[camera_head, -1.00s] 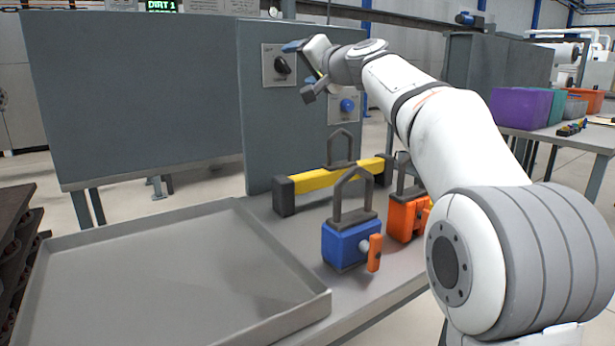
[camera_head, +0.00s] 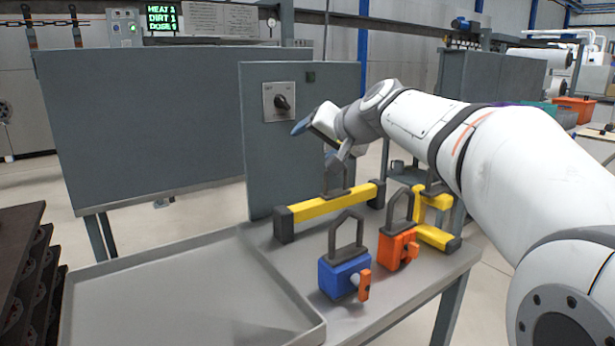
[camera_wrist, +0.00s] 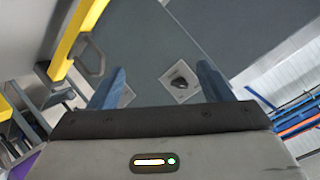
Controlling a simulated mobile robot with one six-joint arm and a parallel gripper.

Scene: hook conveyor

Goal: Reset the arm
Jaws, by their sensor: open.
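My gripper (camera_head: 318,140) is in front of the grey upright panel (camera_head: 262,165), to the right of its black rotary knob (camera_head: 282,102). In the wrist view my gripper (camera_wrist: 160,85) is open, its two blue-grey fingers spread with nothing between them. The knob (camera_wrist: 181,82) on its light plate shows beyond the fingers, apart from them. My arm reaches in from the right in the head view. The blue button seen earlier on the panel is hidden in the head view.
A blue lock block (camera_head: 345,274) and an orange one (camera_head: 397,248) stand on the table beside yellow-and-black bars (camera_head: 330,204). An empty grey tray (camera_head: 140,258) lies at left. A lit display (camera_head: 162,18) hangs at the back. An orange bin (camera_head: 574,110) is far right.

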